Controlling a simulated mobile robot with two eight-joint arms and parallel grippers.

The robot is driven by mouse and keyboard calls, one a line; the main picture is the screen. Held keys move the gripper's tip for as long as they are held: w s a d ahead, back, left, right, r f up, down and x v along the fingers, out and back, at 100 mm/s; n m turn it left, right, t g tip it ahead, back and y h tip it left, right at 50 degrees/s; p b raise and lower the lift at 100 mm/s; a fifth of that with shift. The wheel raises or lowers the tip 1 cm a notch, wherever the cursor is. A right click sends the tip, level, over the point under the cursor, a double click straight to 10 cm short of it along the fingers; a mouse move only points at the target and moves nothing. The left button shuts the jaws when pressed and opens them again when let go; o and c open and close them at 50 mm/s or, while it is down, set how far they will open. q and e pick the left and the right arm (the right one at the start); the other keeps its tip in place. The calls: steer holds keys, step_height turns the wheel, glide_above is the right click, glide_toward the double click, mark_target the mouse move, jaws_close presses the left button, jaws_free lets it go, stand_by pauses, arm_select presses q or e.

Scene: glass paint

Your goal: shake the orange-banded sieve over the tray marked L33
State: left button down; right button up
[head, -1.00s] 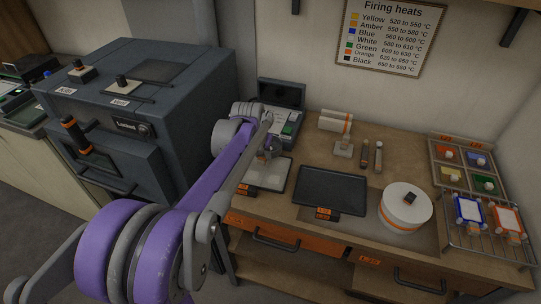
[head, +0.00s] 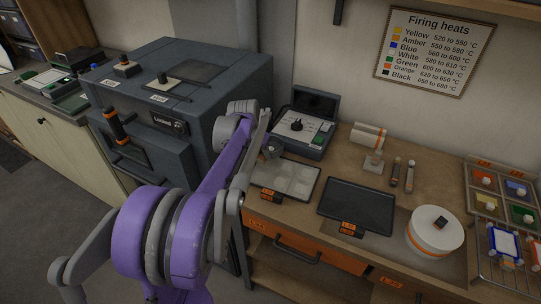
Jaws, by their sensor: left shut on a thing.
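My left gripper (head: 271,150) is at the far left edge of the bench, at the back left corner of a pale tray (head: 315,184). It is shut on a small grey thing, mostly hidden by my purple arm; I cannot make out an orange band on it. The pale tray holds whitish squares. A dark tray (head: 357,205) lies to its right, with an orange label (head: 352,230) at its front. The labels are too small to read surely, so I cannot tell which tray is L33. My right gripper is not in view.
A white round drum (head: 436,232) with an orange band stands right of the dark tray. Brushes (head: 396,173), a control box (head: 303,135), a colour tray (head: 500,190) and a wire rack (head: 500,265) stand around. A dark kiln (head: 180,95) is at left.

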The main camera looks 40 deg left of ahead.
arm_select(q)
steer(key=w+d, duration=0.2)
steer(key=d, duration=0.5)
steer(key=w+d, duration=0.2)
steer(key=d, duration=0.5)
steer(key=shift+w+d, duration=0.15)
steer(key=shift+w, duration=0.1)
stand_by(0.5)
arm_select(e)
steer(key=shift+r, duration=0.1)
arm_select(q)
step_height(320, 180, up, 5)
steer(key=shift+w+r+p, duration=0.1)
steer(key=shift+p, duration=1.15)
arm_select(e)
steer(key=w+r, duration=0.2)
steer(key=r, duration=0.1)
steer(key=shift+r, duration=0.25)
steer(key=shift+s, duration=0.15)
